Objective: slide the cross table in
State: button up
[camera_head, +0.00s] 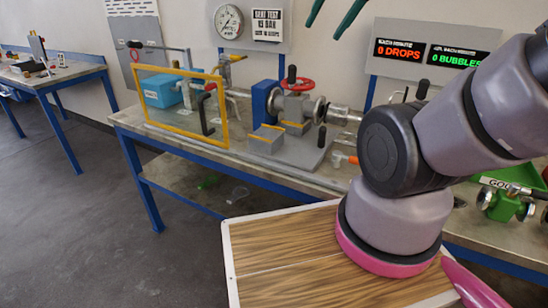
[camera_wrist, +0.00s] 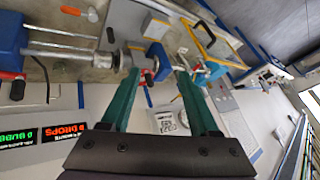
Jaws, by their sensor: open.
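What looks like the cross table, a grey metal plate (camera_head: 295,152) with blocks and yellow strips, lies on the long workbench at the middle of the head view. A flanged valve body (camera_head: 297,106) with a red handwheel (camera_head: 300,84) stands on it, beside a blue block (camera_head: 264,98). The plate also shows at the top of the wrist view (camera_wrist: 122,16). My gripper (camera_head: 323,27) shows as two green fingers at the top of the head view, apart from the plate. In the wrist view my gripper (camera_wrist: 157,72) has its fingers spread, with nothing held between them.
A yellow frame (camera_head: 180,103) stands left of the plate, with a blue box (camera_head: 161,91) behind it. Pipework lies right of the valve body. A pressure gauge (camera_head: 228,21) and red and green displays (camera_head: 428,52) are on the wall. A wood-topped surface (camera_head: 285,258) is in front.

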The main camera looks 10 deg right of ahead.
dwell(0.6)
jog(key=shift+f, duration=0.1)
jog(key=c, duration=0.7)
jog(key=w+f+n+g+h, duration=0.1)
jog(key=w+f+n, duration=0.1)
jog(key=w+a+f+n+g+h, duration=0.1)
jog(key=w+f+n, duration=0.1)
jog(key=f+n, duration=0.1)
jog(key=w+a+f+n+g, duration=0.1)
jog(key=w+f+n+g, duration=0.1)
jog(key=w+n, duration=0.1)
jog(key=shift+f+h, duration=0.35)
jog(key=shift+h, duration=0.05)
grip_shut()
jog(key=w+a+f+n+t+h, duration=0.2)
jog(key=w+a+f+n+h, duration=0.15)
jog(key=a+f+n, duration=0.8)
jog(key=w+a+f+n+t+h, duration=0.15)
jog(key=w+a+f+n, duration=0.5)
jog(key=f+n, duration=0.65)
send_near(251, 149)
notch_tip(251, 149, down, 4)
jog(key=shift+w+d+f+m, duration=0.15)
jog(key=shift+w+d+m, duration=0.3)
jog(key=shift+w+d, duration=0.9)
jog(key=shift+w, duration=0.15)
